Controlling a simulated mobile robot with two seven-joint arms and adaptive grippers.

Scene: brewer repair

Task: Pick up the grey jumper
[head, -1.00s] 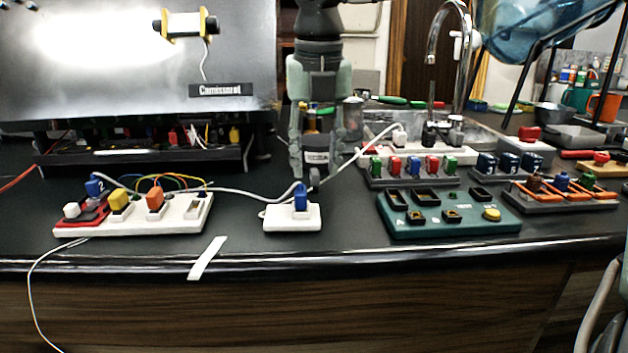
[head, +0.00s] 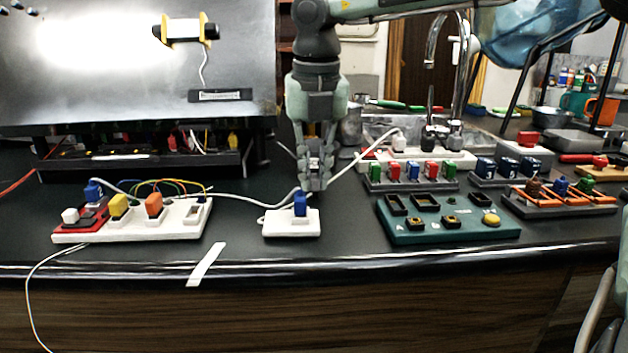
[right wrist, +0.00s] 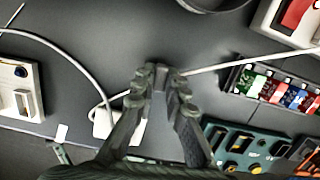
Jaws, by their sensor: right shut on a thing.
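My right gripper (head: 316,186) points down just behind the small white block (head: 292,225) with the blue plug (head: 300,204). Its fingers are closed together on a small greyish thing, which I take to be the grey jumper; the fingers hide most of it. My left gripper is not in view.
A white strip (head: 185,222) with coloured plugs stands at left. A green board (head: 450,232) with sockets and a yellow button stands at right. White cables (head: 245,196) cross the dark counter by the gripper. A tap (head: 432,60) rises behind. The counter's front edge is close.

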